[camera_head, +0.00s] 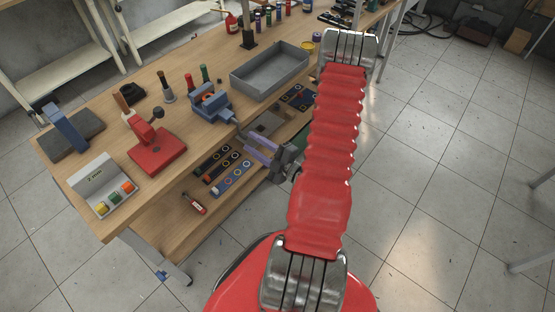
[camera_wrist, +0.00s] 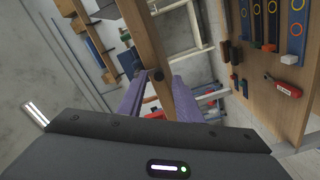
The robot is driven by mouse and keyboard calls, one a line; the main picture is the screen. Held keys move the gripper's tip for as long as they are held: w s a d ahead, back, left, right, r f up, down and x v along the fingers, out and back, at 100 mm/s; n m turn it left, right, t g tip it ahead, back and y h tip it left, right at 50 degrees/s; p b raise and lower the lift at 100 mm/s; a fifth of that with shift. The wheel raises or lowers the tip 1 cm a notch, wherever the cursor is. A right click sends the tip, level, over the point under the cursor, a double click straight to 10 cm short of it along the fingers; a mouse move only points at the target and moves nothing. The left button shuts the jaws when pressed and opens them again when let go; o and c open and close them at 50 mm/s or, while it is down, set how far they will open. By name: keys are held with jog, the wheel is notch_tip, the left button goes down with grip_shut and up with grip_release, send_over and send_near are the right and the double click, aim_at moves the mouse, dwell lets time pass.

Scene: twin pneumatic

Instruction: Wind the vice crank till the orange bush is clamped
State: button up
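The blue vice (camera_head: 213,106) stands at the bench's front edge in the head view. The orange bush (camera_head: 208,96) shows as a small orange patch at its jaws; I cannot tell how tightly they hold it. The crank is small and partly hidden at the vice's front, near my fingertips. My gripper (camera_head: 246,143) is just in front of the vice, beyond the bench edge. In the wrist view its two purple fingers (camera_wrist: 158,82) are spread apart. A dark rounded part (camera_wrist: 153,75) shows between the tips; I cannot tell whether it is the crank or whether the fingers touch it.
A grey tray (camera_head: 270,70) lies right of the vice. A red press (camera_head: 156,147) and a white box with coloured parts (camera_head: 103,187) stand to the left. A lower shelf (camera_head: 185,232) carries strips with rings below the bench top.

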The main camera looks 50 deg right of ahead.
jog(key=s, duration=1.1)
jog(key=shift+d, duration=0.15)
dwell(0.7)
